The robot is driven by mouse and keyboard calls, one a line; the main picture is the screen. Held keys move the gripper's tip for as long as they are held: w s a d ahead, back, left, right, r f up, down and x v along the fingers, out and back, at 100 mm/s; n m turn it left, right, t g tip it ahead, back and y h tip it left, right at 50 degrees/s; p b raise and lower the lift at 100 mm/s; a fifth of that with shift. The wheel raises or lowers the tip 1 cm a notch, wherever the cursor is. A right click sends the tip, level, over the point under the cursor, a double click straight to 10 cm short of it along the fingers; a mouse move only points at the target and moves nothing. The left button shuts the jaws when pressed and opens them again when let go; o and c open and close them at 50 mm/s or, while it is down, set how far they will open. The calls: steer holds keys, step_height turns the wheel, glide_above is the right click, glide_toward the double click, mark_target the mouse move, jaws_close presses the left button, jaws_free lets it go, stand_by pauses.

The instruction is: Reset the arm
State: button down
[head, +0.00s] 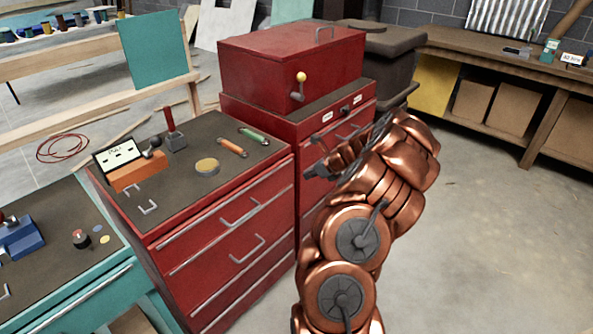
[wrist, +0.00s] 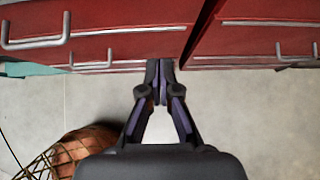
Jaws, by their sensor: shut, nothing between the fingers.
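My gripper (wrist: 160,88) shows in the wrist view with its two fingertips together and nothing between them. It hangs in front of red drawer fronts, over the grey floor. In the head view my copper-coloured arm is folded in front of the red cabinets, and my gripper (head: 318,170) points left beside them. Part of my gripper is hidden by the arm in that view. I cannot tell the exact gap to the cabinet.
A low red drawer cabinet (head: 220,235) with small items on top stands left of my arm. A taller cabinet bears a red box (head: 290,68). A teal cabinet (head: 85,290) stands at the lower left. A wooden workbench (head: 500,65) is at the back right. Open floor (head: 480,220) lies to the right.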

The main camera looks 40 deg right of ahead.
steer(key=shift+r, duration=0.1)
steer(key=w+a+r+n+g+y, duration=0.15)
steer(key=a+r+n, duration=0.25)
steer(key=a, duration=0.5)
steer(key=w+a+r+n+y, duration=0.15)
steer(key=a+r+n, duration=0.25)
steer(key=a, duration=0.5)
steer(key=a+r+n+g+y, duration=0.15)
steer(key=a+r+n, duration=0.3)
steer(key=a, duration=0.45)
steer(key=s+a+r+n+g, duration=0.2)
steer(key=s+a+n, duration=0.35)
steer(key=a, duration=0.55)
steer(key=s+a+r+n+g, duration=0.1)
steer(key=s+a+n+g, duration=0.1)
steer(key=s+a+n, duration=0.45)
steer(key=s+a+n+g+h, duration=0.1)
steer(key=s+n+g+h, duration=0.2)
steer(key=s+n, duration=0.7)
steer(key=s+f+h, duration=0.1)
steer(key=s+h, duration=0.1)
steer(key=s, duration=1.2)
steer(key=shift+s+n+g, duration=0.3)
steer(key=shift+n+g, duration=0.05)
steer(key=shift+g, duration=0.05)
steer(key=c, duration=1.9)
jaws_free()
